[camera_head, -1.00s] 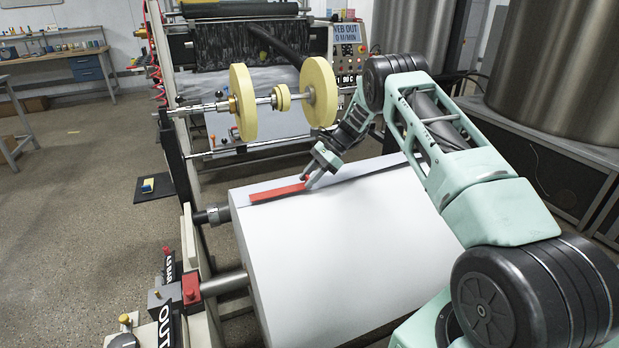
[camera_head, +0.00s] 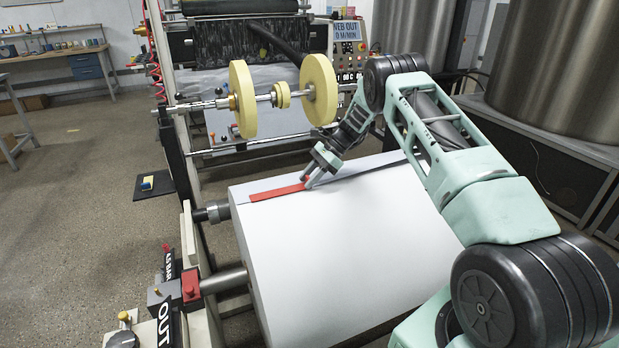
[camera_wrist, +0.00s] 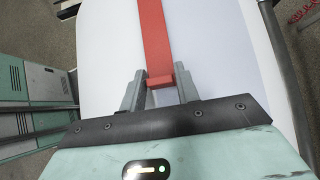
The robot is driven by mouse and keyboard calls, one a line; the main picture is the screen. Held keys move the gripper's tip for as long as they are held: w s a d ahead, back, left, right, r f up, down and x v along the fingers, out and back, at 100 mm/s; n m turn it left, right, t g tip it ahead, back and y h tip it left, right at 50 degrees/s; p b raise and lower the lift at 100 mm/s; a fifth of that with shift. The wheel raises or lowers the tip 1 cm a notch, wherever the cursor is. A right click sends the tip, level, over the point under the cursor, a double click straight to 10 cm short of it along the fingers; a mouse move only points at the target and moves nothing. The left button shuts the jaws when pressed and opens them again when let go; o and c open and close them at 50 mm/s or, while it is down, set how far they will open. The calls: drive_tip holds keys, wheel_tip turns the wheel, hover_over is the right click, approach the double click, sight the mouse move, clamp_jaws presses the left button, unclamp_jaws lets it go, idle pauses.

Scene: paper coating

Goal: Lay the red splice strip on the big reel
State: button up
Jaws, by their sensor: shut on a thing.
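The red splice strip (camera_head: 275,193) lies along the top far edge of the big white reel (camera_head: 350,240), toward its left end. My gripper (camera_head: 308,182) is at the strip's right end, low over the reel. In the wrist view, the two fingers (camera_wrist: 160,86) are shut on the near end of the red strip (camera_wrist: 155,35), which extends straight away over the white reel (camera_wrist: 110,50). Whether the strip's whole length touches the paper cannot be told.
Two yellow discs (camera_head: 243,99) sit on a shaft behind the reel. The reel's shaft and a red block (camera_head: 191,286) are at its left. Large metal tanks (camera_head: 560,70) stand at the back right. The reel's front face is clear.

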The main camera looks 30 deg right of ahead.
drive_tip(key=shift+f, duration=0.1)
drive_tip(key=o, duration=1)
drive_tip(key=shift+o, duration=0.2)
drive_tip(key=shift+d, duration=0.1)
drive_tip(key=b+v, duration=0.2)
drive_tip(key=v, duration=1.5)
